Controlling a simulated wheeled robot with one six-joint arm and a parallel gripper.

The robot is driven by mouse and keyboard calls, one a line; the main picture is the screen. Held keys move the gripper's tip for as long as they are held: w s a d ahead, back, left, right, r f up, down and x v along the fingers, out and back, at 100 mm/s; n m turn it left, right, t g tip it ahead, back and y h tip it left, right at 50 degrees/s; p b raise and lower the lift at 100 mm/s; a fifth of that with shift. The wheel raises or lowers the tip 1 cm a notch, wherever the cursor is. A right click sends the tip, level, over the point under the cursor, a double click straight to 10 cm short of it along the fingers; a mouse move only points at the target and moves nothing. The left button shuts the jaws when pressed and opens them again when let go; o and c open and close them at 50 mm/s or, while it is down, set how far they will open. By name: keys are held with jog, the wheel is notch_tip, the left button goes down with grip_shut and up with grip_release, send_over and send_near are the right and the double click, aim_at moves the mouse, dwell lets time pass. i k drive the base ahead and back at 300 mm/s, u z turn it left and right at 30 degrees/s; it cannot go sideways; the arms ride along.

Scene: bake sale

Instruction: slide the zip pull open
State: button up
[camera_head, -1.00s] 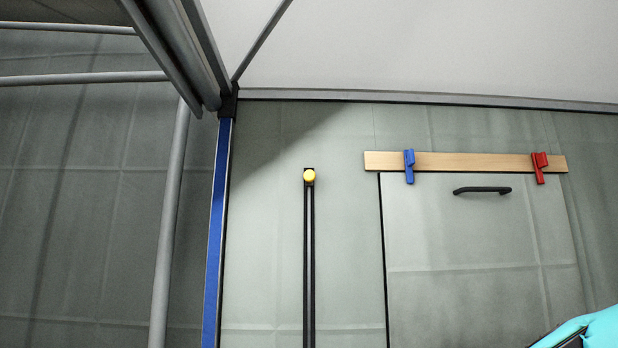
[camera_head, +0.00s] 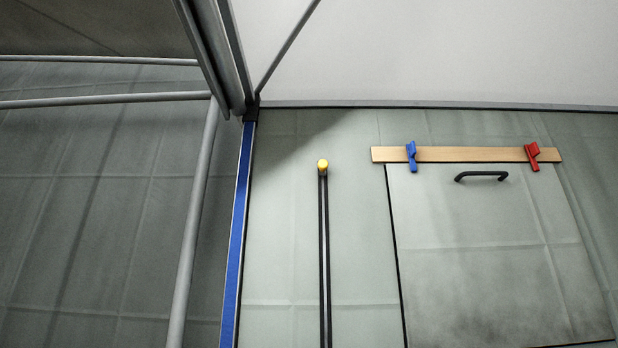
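The zip pull is a yellow round knob (camera_head: 323,165) at the top end of a dark vertical zip track (camera_head: 325,260) on the grey-green fabric wall. The track runs down from the knob and out of the bottom of the picture. Nothing touches the knob. My gripper is not in view.
Right of the track is a fabric panel (camera_head: 480,250) with a black handle (camera_head: 481,176). A wooden strip (camera_head: 470,154) above it carries a blue clip (camera_head: 411,156) and a red clip (camera_head: 532,156). A blue post (camera_head: 237,230) and grey poles (camera_head: 196,220) stand to the left.

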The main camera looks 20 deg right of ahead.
aim_at(323, 164)
jog(key=u, duration=1.45)
jog(key=i, duration=0.8)
jog(key=z, duration=1.95)
